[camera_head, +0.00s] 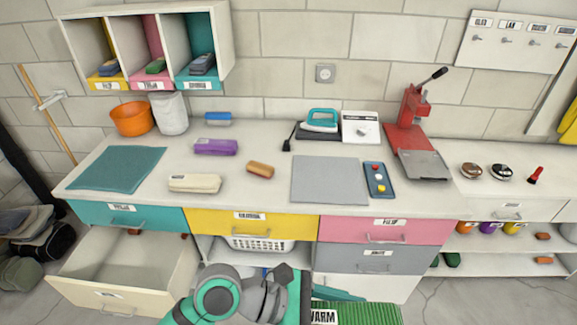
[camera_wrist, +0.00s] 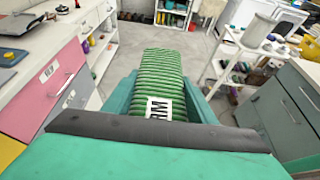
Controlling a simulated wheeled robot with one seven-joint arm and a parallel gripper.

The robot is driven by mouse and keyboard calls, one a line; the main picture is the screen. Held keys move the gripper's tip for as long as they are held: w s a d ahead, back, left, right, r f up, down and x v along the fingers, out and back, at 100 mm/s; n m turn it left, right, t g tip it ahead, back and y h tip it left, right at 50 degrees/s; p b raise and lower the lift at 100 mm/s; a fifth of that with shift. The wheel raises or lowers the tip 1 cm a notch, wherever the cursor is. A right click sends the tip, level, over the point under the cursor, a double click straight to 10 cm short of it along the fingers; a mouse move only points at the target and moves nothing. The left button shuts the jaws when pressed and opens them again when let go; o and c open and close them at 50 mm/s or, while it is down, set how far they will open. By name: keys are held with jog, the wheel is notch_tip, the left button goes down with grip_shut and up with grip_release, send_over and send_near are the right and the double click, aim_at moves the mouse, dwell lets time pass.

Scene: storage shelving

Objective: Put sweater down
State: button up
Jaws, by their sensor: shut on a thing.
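The sweater is a green ribbed folded bundle with a white label reading WARM. It shows at the bottom edge of the head view (camera_head: 360,313), partly cut off by the frame. In the wrist view the sweater (camera_wrist: 165,65) sits between the teal fingers of my gripper (camera_wrist: 160,92), which is shut on it. It is held in front of the counter, with the floor visible beyond it. Its lower part is hidden by my gripper in the wrist view.
The white counter (camera_head: 240,180) carries a teal cloth (camera_head: 118,168), a grey mat (camera_head: 328,180) and a red press (camera_head: 408,110). A cream drawer (camera_head: 120,275) stands open and looks empty at lower left. A white basket (camera_head: 262,244) sits under the yellow drawer. Grey cabinets (camera_wrist: 285,115) stand at right in the wrist view.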

jog(key=w+a+r+n+t+y, duration=0.1)
jog(key=w+r+n+t, duration=0.25)
jog(key=w, duration=0.75)
jog(key=w+a+r+n+t+y, duration=0.1)
jog(key=w+r+n+t, duration=0.25)
jog(key=w, duration=0.85)
jog(key=w+a+f+n+t+y, duration=0.5)
jog(key=w+a+f+n+t, duration=0.15)
jog(key=w+f, duration=0.35)
jog(key=s+a+f+n+y, duration=0.2)
jog(key=f, duration=0.7)
jog(key=s+a+f+n+y, duration=0.1)
jog(key=a+f+y, duration=0.1)
jog(key=f, duration=0.7)
jog(key=s+f+n+y, duration=0.1)
jog(key=s+f, duration=0.5)
jog(key=f, duration=0.4)
jog(key=s+f+n+y, duration=0.1)
jog(key=s+f, duration=0.5)
jog(key=f, duration=0.4)
jog(key=shift+s+d+f+t, duration=0.15)
jog(key=shift+s+d+t, duration=0.1)
jog(key=shift+d+t, duration=0.2)
jog(key=shift+a, duration=0.2)
